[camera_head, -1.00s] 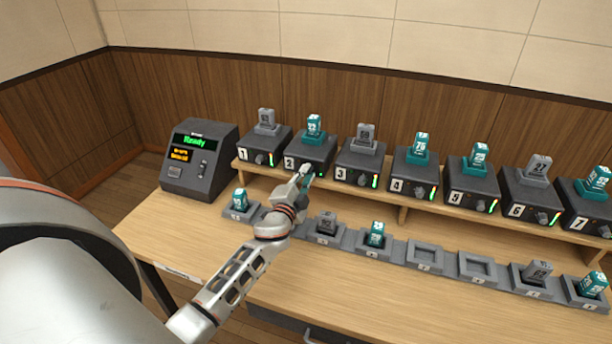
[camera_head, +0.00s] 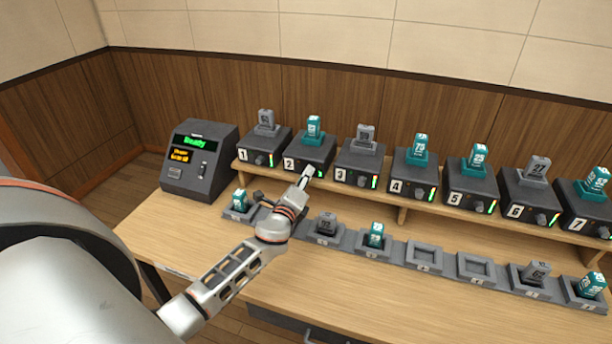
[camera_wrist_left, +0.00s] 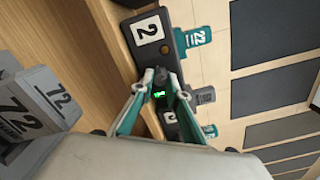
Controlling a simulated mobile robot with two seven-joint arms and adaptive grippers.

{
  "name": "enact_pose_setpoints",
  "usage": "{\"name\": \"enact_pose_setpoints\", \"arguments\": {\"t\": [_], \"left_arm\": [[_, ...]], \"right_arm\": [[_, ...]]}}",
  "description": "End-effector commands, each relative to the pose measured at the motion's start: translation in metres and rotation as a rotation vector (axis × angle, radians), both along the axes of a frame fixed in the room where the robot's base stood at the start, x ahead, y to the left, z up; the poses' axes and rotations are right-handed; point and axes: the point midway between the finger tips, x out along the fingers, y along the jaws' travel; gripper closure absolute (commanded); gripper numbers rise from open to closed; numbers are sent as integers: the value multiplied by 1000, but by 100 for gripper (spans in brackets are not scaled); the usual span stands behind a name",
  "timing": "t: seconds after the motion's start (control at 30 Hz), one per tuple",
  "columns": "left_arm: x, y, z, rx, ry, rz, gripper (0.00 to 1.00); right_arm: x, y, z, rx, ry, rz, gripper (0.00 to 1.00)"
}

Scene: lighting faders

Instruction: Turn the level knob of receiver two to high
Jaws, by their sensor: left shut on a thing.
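Receiver two (camera_head: 312,152) is a dark box on the raised shelf, marked 2, with a teal block on top. Its front and number plate also show in the wrist view (camera_wrist_left: 148,30). My left gripper (camera_head: 308,174) is at the lower right of its front. In the wrist view, the fingertips of the left gripper (camera_wrist_left: 161,76) are shut on the dark level knob (camera_wrist_left: 161,80). A green light (camera_wrist_left: 159,94) shows just beside the knob, between the fingers. The fingers hide most of the knob, so its pointer cannot be read. My right gripper is not in view.
Receiver one (camera_head: 263,150) and receiver three (camera_head: 358,163) stand close on either side. A row of grey trays (camera_head: 425,258) lies on the table in front, some with blocks, some empty. A display console (camera_head: 197,165) reading Ready stands at the left.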

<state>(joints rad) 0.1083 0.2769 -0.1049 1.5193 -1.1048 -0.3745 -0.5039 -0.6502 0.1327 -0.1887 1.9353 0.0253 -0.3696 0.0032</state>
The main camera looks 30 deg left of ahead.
Motion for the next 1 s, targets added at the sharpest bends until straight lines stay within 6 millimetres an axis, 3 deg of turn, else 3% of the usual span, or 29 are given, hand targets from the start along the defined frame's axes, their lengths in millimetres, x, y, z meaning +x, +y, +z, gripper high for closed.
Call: {"name": "enact_pose_setpoints", "arguments": {"t": [1.0], "left_arm": [[0, 2, -1, 941, 225, -2, 100]], "right_arm": [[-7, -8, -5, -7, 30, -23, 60]]}}
